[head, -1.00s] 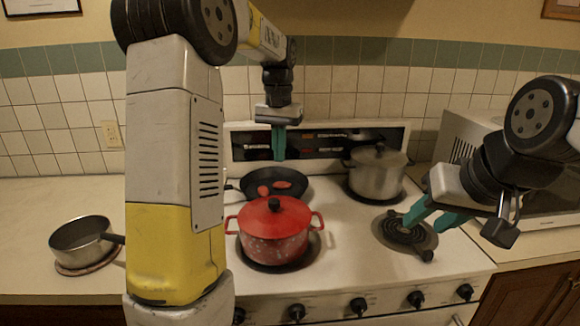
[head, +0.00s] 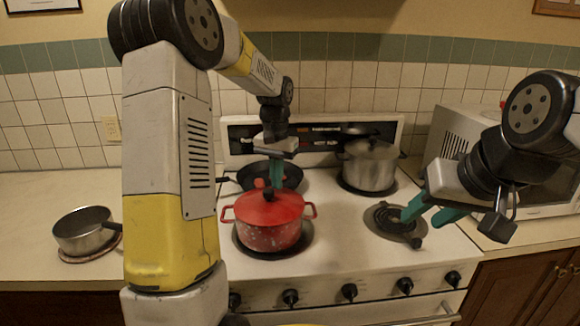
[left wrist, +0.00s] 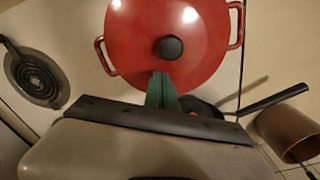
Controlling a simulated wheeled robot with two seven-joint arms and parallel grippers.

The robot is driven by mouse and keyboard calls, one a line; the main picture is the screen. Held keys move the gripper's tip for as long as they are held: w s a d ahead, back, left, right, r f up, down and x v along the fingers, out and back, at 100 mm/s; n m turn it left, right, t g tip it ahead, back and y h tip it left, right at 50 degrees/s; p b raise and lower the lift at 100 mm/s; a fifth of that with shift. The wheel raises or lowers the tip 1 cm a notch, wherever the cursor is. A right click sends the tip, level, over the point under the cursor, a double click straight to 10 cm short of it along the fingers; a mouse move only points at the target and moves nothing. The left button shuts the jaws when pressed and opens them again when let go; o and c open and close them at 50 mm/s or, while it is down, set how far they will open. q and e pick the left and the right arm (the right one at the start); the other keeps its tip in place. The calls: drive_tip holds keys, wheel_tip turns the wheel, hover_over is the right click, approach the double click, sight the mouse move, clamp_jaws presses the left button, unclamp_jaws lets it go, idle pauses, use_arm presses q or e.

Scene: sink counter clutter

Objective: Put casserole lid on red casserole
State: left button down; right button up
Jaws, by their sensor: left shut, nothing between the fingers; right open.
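The red casserole (head: 268,238) stands on the front left burner, with two side handles. The red casserole lid (head: 290,205) lies on top of it and looks level, its black knob up. The lid (left wrist: 205,55) and its knob (left wrist: 171,47) also show in the left wrist view. My left gripper (head: 276,184) has its green fingers shut and empty, pointing down close behind the knob. They do not hold the knob; whether they touch the lid is unclear. My right gripper (head: 418,216) is open and empty over the front right burner.
A black frying pan (head: 290,178) sits behind the casserole, partly hidden by my left gripper. A steel pot (head: 370,168) stands on the back right burner. A saucepan (head: 82,235) is on the left counter. A microwave (head: 455,135) stands at the right.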

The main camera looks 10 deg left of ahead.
use_arm(q)
drive_tip(key=shift+s+a, duration=0.15)
drive_tip(key=shift+s, duration=0.75)
